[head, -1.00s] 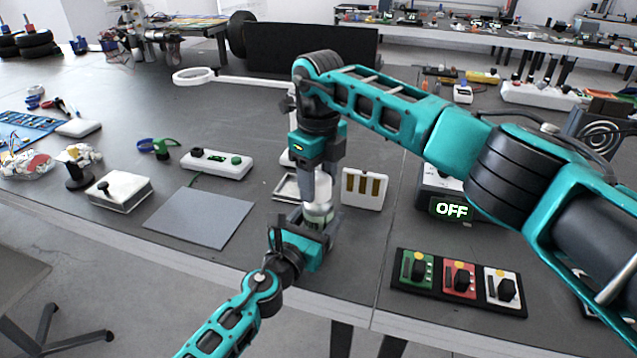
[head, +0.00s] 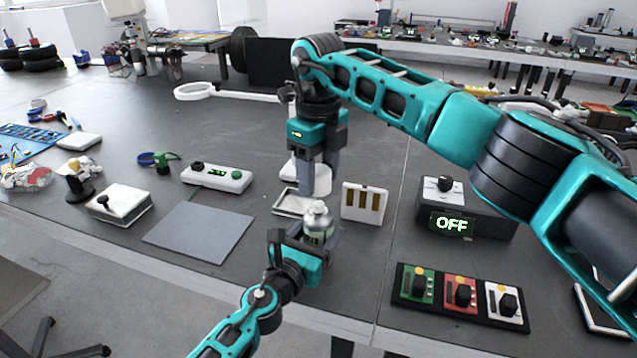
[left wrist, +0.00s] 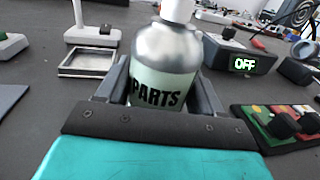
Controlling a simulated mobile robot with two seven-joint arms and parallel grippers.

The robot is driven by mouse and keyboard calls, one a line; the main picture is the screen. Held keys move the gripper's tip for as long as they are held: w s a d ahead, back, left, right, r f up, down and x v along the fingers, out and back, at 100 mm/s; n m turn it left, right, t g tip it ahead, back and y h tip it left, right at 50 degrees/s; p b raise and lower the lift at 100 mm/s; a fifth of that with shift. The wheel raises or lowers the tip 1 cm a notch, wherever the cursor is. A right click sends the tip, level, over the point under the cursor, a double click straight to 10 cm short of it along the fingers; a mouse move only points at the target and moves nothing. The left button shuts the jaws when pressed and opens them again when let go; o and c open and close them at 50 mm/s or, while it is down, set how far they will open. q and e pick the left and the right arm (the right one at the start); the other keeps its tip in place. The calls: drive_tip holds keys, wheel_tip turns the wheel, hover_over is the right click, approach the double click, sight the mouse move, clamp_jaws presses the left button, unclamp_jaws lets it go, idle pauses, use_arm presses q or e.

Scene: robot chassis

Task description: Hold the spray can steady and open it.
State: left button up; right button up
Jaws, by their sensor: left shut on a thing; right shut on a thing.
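The spray can (head: 318,224) stands upright near the table's front edge. It has a pale green body and a silver shoulder. In the left wrist view the can (left wrist: 163,75) shows dark "PARTS" lettering. My left gripper (head: 318,238) is shut around the can's body, a finger on each side. My right gripper (head: 317,188) points down from above and is shut on a white cap (head: 323,181). In the head view the cap is above the can, apart from its top. A white piece at the can's top is cut off by the left wrist view's upper edge.
A white-framed tray (head: 288,207) and a white panel with gold strips (head: 364,202) stand close behind the can. A box reading OFF (head: 470,222) and a panel of switches (head: 458,297) are to the right. A grey mat (head: 199,232) lies left.

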use_arm(q)
drive_tip(key=o, duration=1.6)
